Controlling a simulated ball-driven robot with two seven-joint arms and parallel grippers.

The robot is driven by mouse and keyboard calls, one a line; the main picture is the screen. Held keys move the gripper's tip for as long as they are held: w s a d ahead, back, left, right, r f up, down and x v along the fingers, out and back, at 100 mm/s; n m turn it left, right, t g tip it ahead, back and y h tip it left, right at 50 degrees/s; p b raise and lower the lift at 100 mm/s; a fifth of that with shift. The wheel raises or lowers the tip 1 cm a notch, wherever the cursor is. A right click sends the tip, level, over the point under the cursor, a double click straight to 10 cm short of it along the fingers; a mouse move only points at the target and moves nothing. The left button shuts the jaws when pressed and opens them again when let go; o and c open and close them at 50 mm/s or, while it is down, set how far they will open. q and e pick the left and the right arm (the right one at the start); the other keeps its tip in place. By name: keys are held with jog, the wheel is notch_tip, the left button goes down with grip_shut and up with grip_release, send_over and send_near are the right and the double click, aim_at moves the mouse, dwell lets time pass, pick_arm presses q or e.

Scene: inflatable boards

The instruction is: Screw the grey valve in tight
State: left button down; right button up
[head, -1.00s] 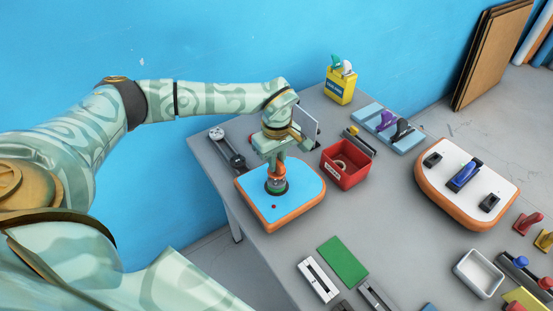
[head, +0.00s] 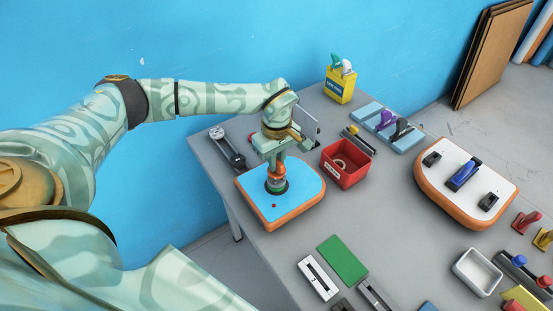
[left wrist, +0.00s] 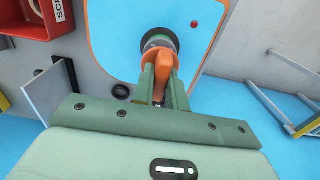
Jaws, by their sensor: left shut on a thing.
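A blue-topped inflatable board (head: 304,185) with an orange side lies at the table's left end. A round valve seat (head: 277,186) with a dark ring is set in its top. My left gripper (head: 276,172) points down over it, its fingers shut on an orange piece (left wrist: 157,60) that stands at the seat. The seat's dark ring and a greyish centre also show in the left wrist view (left wrist: 158,40). The fingers and orange piece hide most of the grey valve, so I cannot tell how deep it sits. My right gripper is out of view.
A red box (head: 346,165) stands close right of the board, and a thin upright panel (head: 308,125) behind my gripper. A white-topped board (head: 490,165) lies farther right. A green plate (head: 343,257) lies in front.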

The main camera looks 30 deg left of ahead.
pick_arm(q)
jog(key=shift+f+b, duration=0.45)
jog(key=shift+f, duration=0.55)
jog(key=c, duration=1.3)
grip_release()
jog(key=shift+c, duration=0.2)
jog(key=shift+r, duration=0.1)
notch_tip(320, 180, up, 16)
jog(key=p, duration=0.1)
jog(key=shift+p, duration=0.4)
